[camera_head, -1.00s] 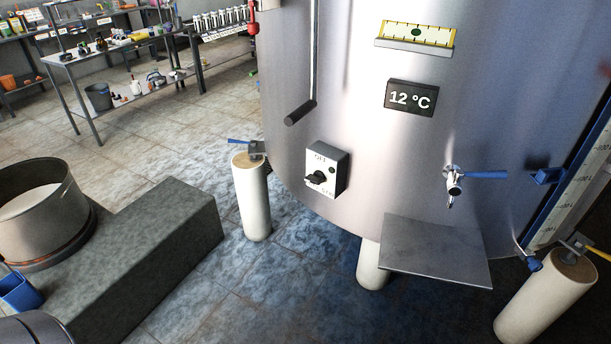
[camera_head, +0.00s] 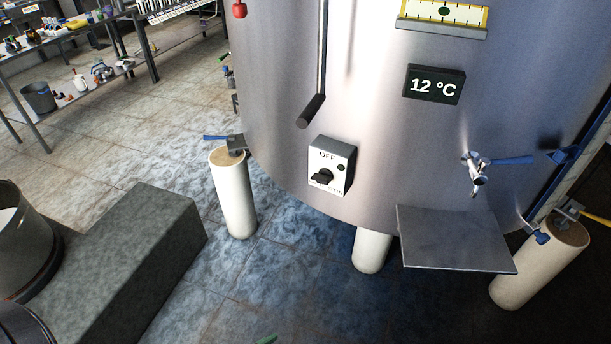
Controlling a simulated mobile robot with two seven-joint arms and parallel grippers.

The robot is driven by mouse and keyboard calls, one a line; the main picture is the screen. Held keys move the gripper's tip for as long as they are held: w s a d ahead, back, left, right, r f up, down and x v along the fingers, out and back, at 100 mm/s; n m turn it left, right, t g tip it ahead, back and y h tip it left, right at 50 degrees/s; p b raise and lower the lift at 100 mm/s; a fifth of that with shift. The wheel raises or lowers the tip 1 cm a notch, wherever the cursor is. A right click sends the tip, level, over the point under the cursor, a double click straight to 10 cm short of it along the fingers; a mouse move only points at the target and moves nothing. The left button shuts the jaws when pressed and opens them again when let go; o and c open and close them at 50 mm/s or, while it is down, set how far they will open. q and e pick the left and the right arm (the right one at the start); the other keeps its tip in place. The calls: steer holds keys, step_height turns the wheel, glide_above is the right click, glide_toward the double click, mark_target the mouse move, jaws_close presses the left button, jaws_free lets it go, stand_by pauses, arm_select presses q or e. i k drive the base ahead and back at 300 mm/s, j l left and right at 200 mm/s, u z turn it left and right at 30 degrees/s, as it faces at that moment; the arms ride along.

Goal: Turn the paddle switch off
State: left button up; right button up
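The paddle switch is a black knob (camera_head: 322,177) on a pale switch box (camera_head: 343,163) fixed low on the front of the steel tank (camera_head: 400,150). The word OFF is printed above the knob, and smaller lettering below it is too small to read surely. The knob's broad end points down and to the left, away from OFF. Neither of my grippers is in view.
A long dark handle (camera_head: 311,110) hangs above the box. A tap (camera_head: 476,172) with a blue lever and a metal shelf (camera_head: 455,240) are at right. A stone block (camera_head: 120,245) stands at left. Wet floor (camera_head: 270,270) lies clear before the tank.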

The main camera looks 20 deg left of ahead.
mark_target(323, 177)
steer(key=i+j, duration=0.1)
steer(key=j, duration=0.5)
steer(key=i+j, duration=0.1)
steer(key=j, duration=1.15)
steer(key=i+z, duration=0.05)
steer(key=i, duration=0.05)
